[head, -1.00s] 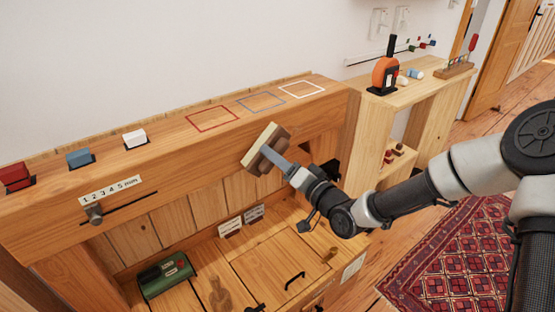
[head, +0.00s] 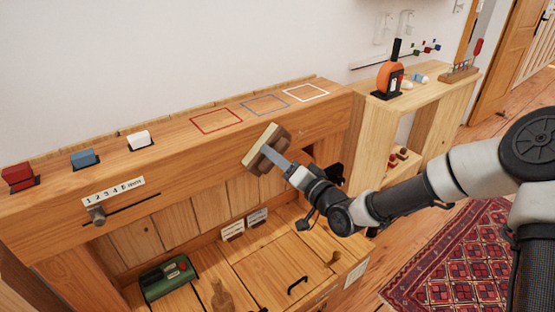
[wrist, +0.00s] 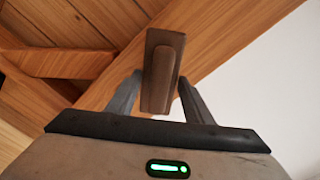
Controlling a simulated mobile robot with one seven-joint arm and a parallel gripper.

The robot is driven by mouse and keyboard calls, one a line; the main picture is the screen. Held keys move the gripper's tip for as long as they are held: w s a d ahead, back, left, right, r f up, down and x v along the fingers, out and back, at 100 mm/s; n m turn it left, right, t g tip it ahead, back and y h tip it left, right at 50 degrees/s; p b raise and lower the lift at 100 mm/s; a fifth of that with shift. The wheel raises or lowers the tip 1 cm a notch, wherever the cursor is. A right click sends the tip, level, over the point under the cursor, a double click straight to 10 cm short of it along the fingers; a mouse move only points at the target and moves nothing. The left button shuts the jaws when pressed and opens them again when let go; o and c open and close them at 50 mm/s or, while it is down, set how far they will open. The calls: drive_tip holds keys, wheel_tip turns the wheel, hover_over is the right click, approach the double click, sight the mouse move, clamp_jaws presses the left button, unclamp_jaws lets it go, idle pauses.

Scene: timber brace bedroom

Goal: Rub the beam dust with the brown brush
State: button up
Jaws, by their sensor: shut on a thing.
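The brown brush (head: 273,152), a brown block with a cream face, is held in my gripper (head: 281,161) in front of the wooden beam (head: 180,168). Its cream face points up and left. In the wrist view my gripper (wrist: 160,80) has its fingers on either side of the brush's brown back (wrist: 164,58). I cannot tell whether the brush touches the beam. I cannot clearly make out dust on the beam; a thin rough strip runs along its back edge.
Red (head: 18,175), blue (head: 84,157) and white (head: 139,138) blocks sit on the beam's left, with coloured outlines to the right. A slider (head: 96,215) is on its front. A green box (head: 167,276) lies below. An orange device (head: 390,78) stands on the right shelf.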

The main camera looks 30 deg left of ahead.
drive_tip(key=shift+w+d, duration=1.95)
drive_tip(key=shift+w, duration=1.9)
drive_tip(key=shift+w+d, duration=1.95)
drive_tip(key=shift+w, duration=1.9)
drive_tip(key=shift+s+a, duration=1.35)
drive_tip(key=shift+s, duration=1.25)
drive_tip(key=shift+s+a, duration=1.3)
drive_tip(key=shift+s, duration=1.3)
drive_tip(key=shift+s+a, duration=1.35)
drive_tip(key=shift+s, duration=1.25)
drive_tip(key=v, duration=0.6)
drive_tip(key=shift+d+p, duration=0.15)
drive_tip(key=shift+p, duration=0.15)
